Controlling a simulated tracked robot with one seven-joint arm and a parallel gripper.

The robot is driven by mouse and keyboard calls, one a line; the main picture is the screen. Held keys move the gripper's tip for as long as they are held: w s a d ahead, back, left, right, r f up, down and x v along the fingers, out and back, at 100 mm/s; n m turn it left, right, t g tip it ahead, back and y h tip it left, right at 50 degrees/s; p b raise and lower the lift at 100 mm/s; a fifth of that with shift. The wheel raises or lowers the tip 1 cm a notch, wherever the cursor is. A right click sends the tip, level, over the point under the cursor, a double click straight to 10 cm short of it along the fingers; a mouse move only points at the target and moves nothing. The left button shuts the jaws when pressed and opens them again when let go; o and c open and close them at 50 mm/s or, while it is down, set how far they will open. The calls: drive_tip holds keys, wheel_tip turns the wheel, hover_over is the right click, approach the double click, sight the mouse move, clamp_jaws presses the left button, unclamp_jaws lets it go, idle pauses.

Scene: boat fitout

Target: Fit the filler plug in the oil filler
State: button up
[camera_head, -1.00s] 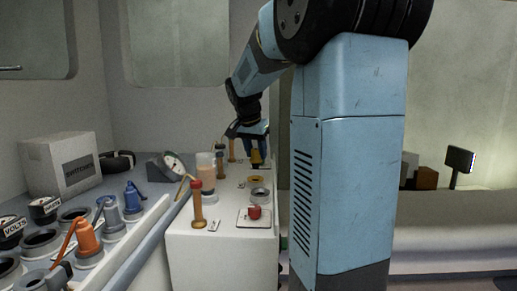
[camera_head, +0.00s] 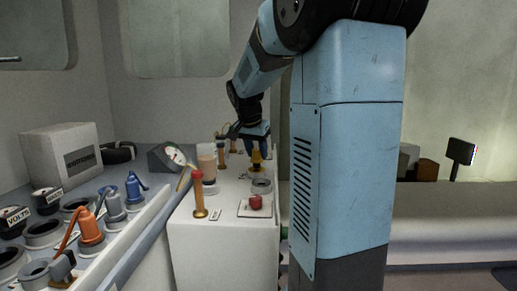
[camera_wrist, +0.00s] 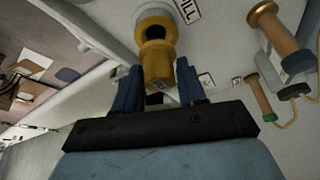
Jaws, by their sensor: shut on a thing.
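My gripper (camera_wrist: 158,88) is shut on the yellow filler plug (camera_wrist: 158,65), which sits between its two blue fingertips. In the head view the plug (camera_head: 256,158) is upright, low over the white engine top. A dark opening shows at the plug's far end. In the head view the gripper (camera_head: 252,137) is above the filler, whose ring is mostly behind or under the plug. I cannot tell whether the plug's end is inside the filler.
A grey ring (camera_head: 261,186) and a red knob (camera_head: 256,202) on a plate stand in front of the filler. A gauge (camera_head: 173,156) is further left.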

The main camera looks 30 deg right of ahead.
drive_tip(key=shift+f, duration=1.1)
drive_tip(key=shift+f, duration=0.2)
drive_tip(key=o, duration=1.1)
drive_tip(key=shift+o, duration=0.2)
drive_tip(key=shift+r, duration=0.1)
drive_tip(key=v, duration=1.3)
drive_tip(key=shift+a+r, duration=0.2)
drive_tip(key=shift+r, duration=0.05)
